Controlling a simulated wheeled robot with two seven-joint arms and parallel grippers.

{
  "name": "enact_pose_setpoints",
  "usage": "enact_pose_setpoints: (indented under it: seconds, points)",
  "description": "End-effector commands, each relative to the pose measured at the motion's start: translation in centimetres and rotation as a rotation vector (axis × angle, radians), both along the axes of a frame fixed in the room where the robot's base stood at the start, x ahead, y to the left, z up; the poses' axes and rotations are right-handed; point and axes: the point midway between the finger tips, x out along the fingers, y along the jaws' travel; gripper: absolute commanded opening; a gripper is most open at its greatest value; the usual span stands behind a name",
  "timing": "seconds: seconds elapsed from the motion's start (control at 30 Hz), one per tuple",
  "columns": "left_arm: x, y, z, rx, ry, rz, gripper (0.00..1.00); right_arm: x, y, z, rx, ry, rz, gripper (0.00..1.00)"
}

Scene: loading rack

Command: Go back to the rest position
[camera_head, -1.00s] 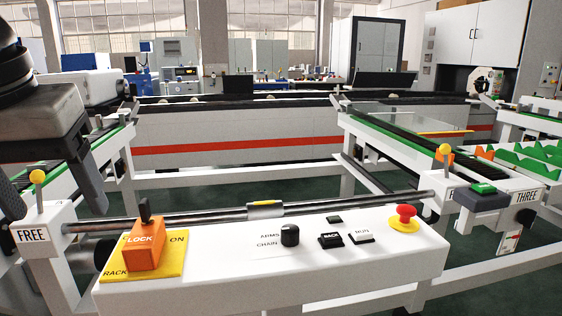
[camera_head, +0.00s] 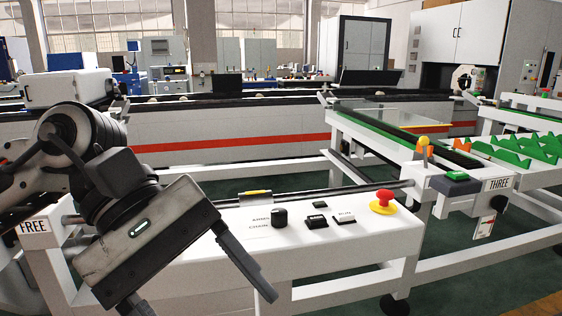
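My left gripper (camera_head: 203,300) hangs in the lower left of the head view, over the left part of the white control panel (camera_head: 330,235). Its two dark fingers are spread apart with nothing seen between them. One finger slants down across the panel's front. The other is partly cut off by the bottom edge of the picture. The gripper and arm hide the panel's left end, with its orange lock switch and yellow plate. My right gripper is not in view.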

Motion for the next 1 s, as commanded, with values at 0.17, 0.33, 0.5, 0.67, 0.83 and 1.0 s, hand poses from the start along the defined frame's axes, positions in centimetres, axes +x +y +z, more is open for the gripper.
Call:
enact_pose_setpoints:
  seconds: [0.17,0.33,0.5,0.67,0.83,1.0]
  points:
    - [-1.8,-5.4,1.8,-0.328,0.624,0.149,0.69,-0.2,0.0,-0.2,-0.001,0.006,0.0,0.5]
    - [1.2,-6.7,3.9,-0.572,1.301,0.325,0.69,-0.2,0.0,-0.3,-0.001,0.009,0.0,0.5]
    - [7.6,-4.6,1.3,-0.764,2.039,0.501,0.69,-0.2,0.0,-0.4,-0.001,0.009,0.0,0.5]
    - [12.4,-0.6,-7.6,-0.931,2.763,0.637,0.69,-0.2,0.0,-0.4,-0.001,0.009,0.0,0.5]
    - [12.1,3.6,-19.9,0.793,-2.434,-0.502,0.69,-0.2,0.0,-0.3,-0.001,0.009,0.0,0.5]
    - [7.2,6.5,-30.4,0.659,-1.932,-0.339,0.69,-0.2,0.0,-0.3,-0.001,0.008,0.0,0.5]
